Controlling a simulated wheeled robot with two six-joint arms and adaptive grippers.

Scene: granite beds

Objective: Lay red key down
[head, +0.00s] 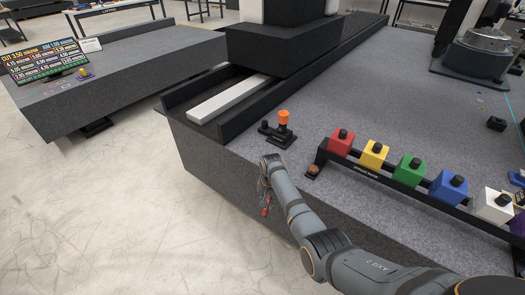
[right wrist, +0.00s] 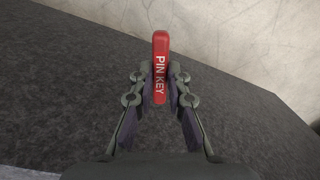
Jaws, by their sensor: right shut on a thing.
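The red key (right wrist: 160,50), with "PIN KEY" in white on it, is between the fingers of my right gripper (right wrist: 160,92) in the right wrist view. The gripper is shut on it, and the key points away from the wrist. In the head view, my right gripper (head: 265,198) hangs beside the front face of the granite bed, over the pale floor, with a small red part of the key (head: 265,211) showing at its tip. My left gripper does not show.
The granite bed (head: 240,150) carries an orange-topped device (head: 283,118) near its corner. A rack (head: 385,185) holds several coloured blocks, including a red one (head: 341,143). A second bed (head: 140,75) with a screen (head: 45,58) stands left. Granite behind the rack is mostly clear.

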